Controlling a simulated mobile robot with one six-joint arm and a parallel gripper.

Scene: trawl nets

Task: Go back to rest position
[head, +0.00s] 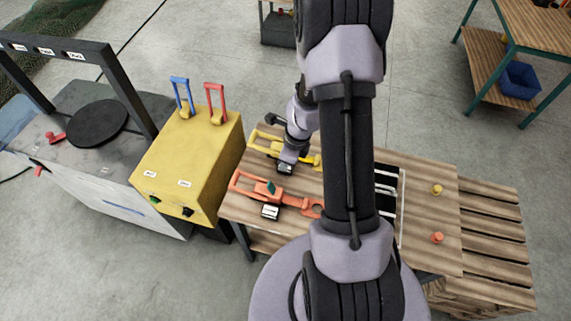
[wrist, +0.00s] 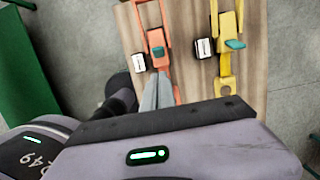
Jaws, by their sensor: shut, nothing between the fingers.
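My gripper (head: 289,156) is above the wooden table, near the yellow tool, in the head view. In the wrist view its grey fingers (wrist: 157,80) are together and empty, overlapping the view of the orange tool's lower part. The orange tool (head: 262,189) lies on the near left of the table; it also shows in the wrist view (wrist: 157,38). The yellow tool (head: 265,140) lies behind it, partly hidden by my arm in the head view, and shows more fully in the wrist view (wrist: 225,65). I cannot tell the exact height of the fingertips.
A yellow cabinet (head: 190,165) with blue and red levers stands left of the table (head: 415,185). Yellow and orange knobs (head: 437,189) are at right. A blue bin (head: 519,80) sits on a far bench.

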